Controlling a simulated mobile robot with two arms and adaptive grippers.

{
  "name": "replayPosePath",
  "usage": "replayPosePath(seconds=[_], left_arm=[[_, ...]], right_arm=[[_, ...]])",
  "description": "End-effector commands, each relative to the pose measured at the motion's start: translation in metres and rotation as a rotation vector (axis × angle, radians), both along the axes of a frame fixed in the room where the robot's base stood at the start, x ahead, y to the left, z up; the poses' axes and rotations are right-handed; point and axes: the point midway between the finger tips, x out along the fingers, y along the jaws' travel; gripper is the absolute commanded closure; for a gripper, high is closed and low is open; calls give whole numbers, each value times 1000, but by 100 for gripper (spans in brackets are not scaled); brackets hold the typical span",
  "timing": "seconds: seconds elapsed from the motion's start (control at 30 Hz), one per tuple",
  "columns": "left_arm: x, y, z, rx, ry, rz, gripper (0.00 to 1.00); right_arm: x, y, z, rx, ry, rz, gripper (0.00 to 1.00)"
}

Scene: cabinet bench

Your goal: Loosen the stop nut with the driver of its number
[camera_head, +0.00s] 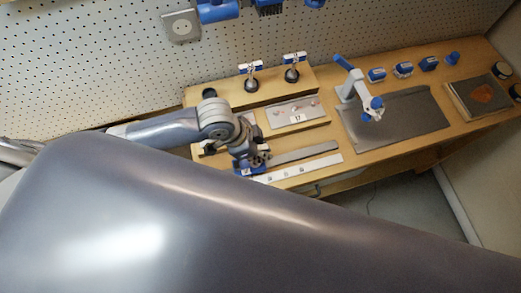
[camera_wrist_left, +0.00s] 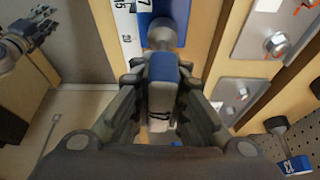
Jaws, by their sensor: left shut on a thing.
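My left gripper (camera_head: 249,161) is at the front left of the bench, by the measuring strips. The tag's number is not readable. Two other drivers (camera_head: 251,76) (camera_head: 292,70) with tags stand on the rear wooden block; one tagged driver (camera_wrist_left: 298,164) shows at lower right of the wrist view. Hex nuts (camera_wrist_left: 277,43) (camera_wrist_left: 231,113) sit on plates. My right gripper (camera_wrist_left: 20,37) seems to show at upper left.
A white numbered strip (camera_head: 310,167) and a grey bar (camera_head: 305,153) lie near the front edge. A grey mat (camera_head: 400,130) with a blue-and-white stand (camera_head: 358,88) is to the right. Several blue items line the back. My own arm link covers the foreground.

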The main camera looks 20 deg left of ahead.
Motion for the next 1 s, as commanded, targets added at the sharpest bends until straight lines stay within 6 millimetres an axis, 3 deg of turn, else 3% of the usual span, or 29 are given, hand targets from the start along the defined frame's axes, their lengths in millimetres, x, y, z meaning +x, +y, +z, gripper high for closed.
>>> replayPosePath(seconds=[1.0], left_arm=[[3, 1, 1, -2, -1, 228, 100]], right_arm=[[0, 0, 27, 0, 0, 0, 60]])
